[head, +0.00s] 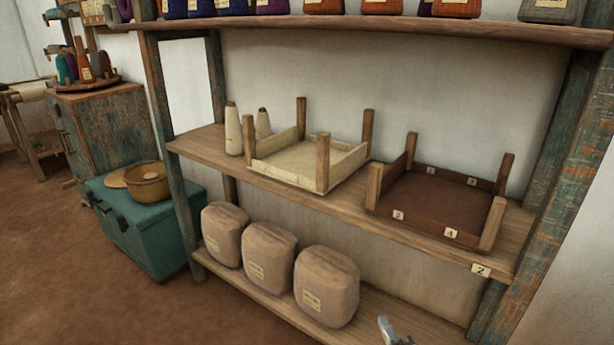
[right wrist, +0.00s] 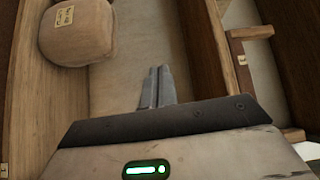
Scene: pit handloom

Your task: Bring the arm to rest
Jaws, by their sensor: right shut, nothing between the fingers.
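My right gripper (head: 392,332) shows at the bottom edge of the head view, in front of the lower shelf. Only its tip end is in the picture there. In the right wrist view its two grey fingers (right wrist: 157,87) lie together, shut and empty. They touch no object that I can see. My left gripper is in neither view.
A wooden rack holds a middle shelf (head: 345,202) with a pale tray (head: 285,170), a dark brown tray (head: 430,205) and cream cones (head: 233,130). Tan sacks (head: 326,286) stand on the lower shelf (head: 385,325). A teal chest (head: 150,235) stands left; brown floor (head: 90,300) is clear.

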